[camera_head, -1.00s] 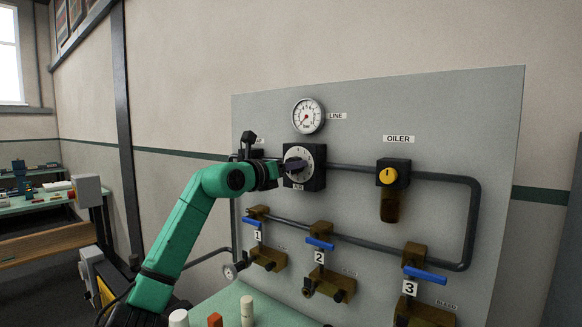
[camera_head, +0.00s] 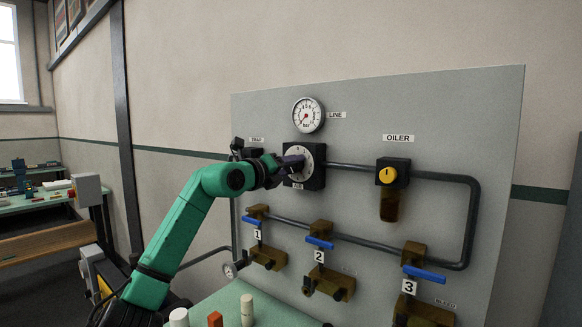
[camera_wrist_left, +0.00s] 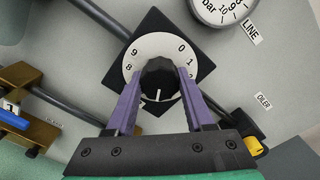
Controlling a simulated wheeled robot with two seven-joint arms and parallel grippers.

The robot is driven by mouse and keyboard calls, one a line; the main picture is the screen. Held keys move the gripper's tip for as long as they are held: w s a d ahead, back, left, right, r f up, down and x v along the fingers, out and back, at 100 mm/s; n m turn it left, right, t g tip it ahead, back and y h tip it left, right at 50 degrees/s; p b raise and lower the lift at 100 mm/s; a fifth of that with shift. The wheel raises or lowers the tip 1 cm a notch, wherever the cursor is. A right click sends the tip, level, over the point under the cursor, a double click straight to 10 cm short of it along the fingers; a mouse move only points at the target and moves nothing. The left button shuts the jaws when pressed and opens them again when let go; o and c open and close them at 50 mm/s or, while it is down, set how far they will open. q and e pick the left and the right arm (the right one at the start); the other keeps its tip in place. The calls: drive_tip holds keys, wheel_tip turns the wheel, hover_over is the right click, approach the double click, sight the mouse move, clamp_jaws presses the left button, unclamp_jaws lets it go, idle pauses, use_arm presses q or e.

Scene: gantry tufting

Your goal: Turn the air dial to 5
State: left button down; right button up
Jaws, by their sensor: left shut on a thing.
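The air dial (camera_head: 309,156) is a white numbered disc on a black square plate, on the grey panel. In the left wrist view the dial's disc (camera_wrist_left: 150,45) shows 8 and 9 at left, and 0, 1 and 2 at right. Its black knob (camera_wrist_left: 160,74) has a white mark pointing down the picture, toward my gripper's palm; the number there is not readable. My left gripper (camera_head: 291,163) reaches the dial from the left, its purple fingers on either side of the knob, shut on it. It also shows in the left wrist view (camera_wrist_left: 159,82). My right gripper is not in view.
A LINE pressure gauge (camera_head: 308,115) is above the dial. A pipe runs right to the oiler (camera_head: 393,173) with its yellow knob. Blue-handled valves 1 (camera_head: 253,222), 2 (camera_head: 320,243) and 3 (camera_head: 425,274) are below. Small pegs stand on a green surface (camera_head: 270,312) in front.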

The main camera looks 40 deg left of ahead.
use_arm(q)
drive_tip(key=shift+c, duration=1.4)
unclamp_jaws()
drive_tip(key=shift+s+f+b, duration=0.15)
drive_tip(key=shift+s+b, duration=0.1)
drive_tip(key=shift+b, duration=0.05)
drive_tip(key=s+d+b, duration=0.1)
drive_tip(key=s+b, duration=0.9)
drive_tip(key=s, duration=0.4)
drive_tip(key=shift+d, duration=0.25)
drive_tip(key=shift+r, duration=0.2)
